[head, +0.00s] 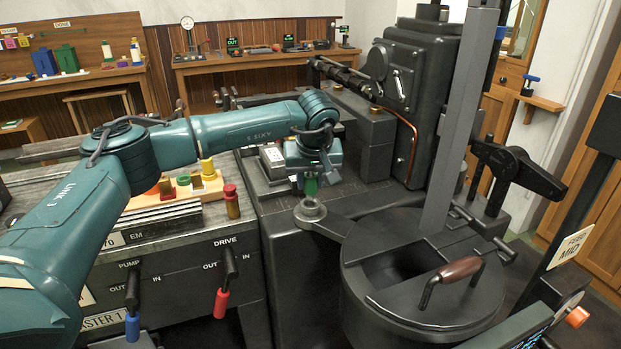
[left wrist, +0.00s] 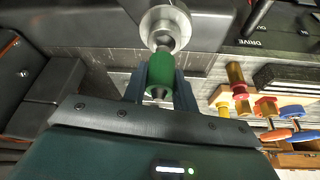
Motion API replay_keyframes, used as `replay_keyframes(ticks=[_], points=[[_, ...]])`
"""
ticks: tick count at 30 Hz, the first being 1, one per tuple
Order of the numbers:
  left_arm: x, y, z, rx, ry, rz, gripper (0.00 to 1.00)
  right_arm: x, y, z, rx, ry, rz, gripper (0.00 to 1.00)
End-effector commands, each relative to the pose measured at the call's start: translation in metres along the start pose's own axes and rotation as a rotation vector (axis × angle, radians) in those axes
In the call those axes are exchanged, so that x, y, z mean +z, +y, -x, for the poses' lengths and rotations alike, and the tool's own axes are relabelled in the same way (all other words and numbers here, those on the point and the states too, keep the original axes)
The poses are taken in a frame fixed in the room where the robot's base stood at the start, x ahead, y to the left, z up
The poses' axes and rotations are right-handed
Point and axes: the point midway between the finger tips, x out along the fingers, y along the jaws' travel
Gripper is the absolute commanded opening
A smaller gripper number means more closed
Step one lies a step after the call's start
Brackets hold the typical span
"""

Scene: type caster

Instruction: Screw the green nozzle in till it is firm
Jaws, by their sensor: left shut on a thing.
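The green nozzle (head: 311,187) is held upright in my left gripper (head: 313,172), which is shut on it. In the left wrist view, the nozzle (left wrist: 165,71) sits between the two blue-grey fingers of the left gripper (left wrist: 162,84), with grey metal at both ends. A round grey socket (head: 310,211) on a short arm of the machine lies just below the nozzle. In the left wrist view, the nozzle's grey end overlaps the pale ring of the socket (left wrist: 181,27). I cannot tell how far it is inside. My right gripper is not in view.
A wooden rack (head: 213,184) with coloured nozzles stands left of the socket, and a red-topped piece (head: 231,203) is beside it. A dark round pot (head: 400,316) with a brown-handled lid stands at the right front. The machine column (head: 420,85) rises behind.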

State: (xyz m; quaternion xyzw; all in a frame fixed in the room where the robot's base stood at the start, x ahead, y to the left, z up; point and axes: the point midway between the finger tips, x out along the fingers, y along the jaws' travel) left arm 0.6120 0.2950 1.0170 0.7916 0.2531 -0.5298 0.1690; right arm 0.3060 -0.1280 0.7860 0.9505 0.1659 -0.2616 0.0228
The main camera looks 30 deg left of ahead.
Motion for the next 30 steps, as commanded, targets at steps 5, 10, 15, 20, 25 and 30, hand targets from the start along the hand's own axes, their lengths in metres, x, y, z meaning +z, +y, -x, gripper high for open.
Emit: replay_keyframes(ticks=[5,10,15,20,25,30], points=[[-0.0004,0.0,0.0006,0.0,0.0,0.0,0.05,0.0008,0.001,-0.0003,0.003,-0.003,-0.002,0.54],[-0.0005,0.0,0.0011,0.0,0.0,0.0,0.05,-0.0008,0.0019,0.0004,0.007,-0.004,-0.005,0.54],[-0.0002,0.0,0.0004,0.001,0.0,0.0,0.05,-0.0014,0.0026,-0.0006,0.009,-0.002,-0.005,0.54],[-0.0002,0.0,0.0004,0.0,0.0,0.0,0.05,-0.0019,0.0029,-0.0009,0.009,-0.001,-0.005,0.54],[-0.0003,0.0,0.0007,0.0,0.0,0.0,0.05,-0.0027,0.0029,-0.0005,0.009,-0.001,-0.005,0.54],[-0.0003,0.0,0.001,0.0,0.0,0.0,0.05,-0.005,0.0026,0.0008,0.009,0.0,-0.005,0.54]])
